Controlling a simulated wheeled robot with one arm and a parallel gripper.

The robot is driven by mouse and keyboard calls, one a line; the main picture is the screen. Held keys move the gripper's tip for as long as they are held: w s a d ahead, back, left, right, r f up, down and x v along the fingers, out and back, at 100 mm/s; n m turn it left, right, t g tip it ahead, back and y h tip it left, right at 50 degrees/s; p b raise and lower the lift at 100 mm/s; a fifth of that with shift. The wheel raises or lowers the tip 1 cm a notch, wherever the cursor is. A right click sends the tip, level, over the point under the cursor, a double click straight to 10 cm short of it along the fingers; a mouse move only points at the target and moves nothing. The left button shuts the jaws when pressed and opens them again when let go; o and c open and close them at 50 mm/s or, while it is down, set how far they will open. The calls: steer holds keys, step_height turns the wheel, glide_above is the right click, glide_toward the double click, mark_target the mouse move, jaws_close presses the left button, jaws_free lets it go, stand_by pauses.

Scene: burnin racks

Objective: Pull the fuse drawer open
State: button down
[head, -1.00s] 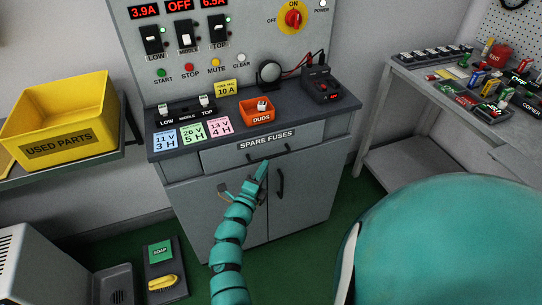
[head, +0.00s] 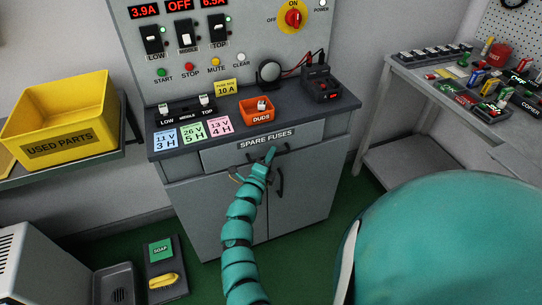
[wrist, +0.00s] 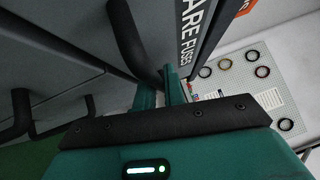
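The fuse drawer (head: 220,155) is a grey front labelled SPARE FUSES under the dark worktop, and it looks closed. Its dark bar handle (head: 284,151) is partly hidden behind my gripper (head: 271,153). In the wrist view the handle (wrist: 128,40) curves down to the fingertips. My gripper (wrist: 160,92) shows two teal fingers with a narrow gap between them, at the handle's end. The fingers look open. I cannot tell whether they touch the handle.
Below the drawer are cabinet doors with a vertical handle (head: 280,181). The worktop carries an orange DUDS bin (head: 256,117) and coloured cards. A yellow USED PARTS bin (head: 70,143) is at left, and a cluttered side bench (head: 445,105) at right.

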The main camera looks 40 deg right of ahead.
steer(key=shift+s, duration=0.1)
steer(key=s+a, duration=0.2)
steer(key=s, duration=0.8)
steer(key=s+a, duration=0.3)
steer(key=s, duration=0.7)
steer(key=shift+s, duration=0.25)
steer(key=c, duration=1.5)
jaws_free()
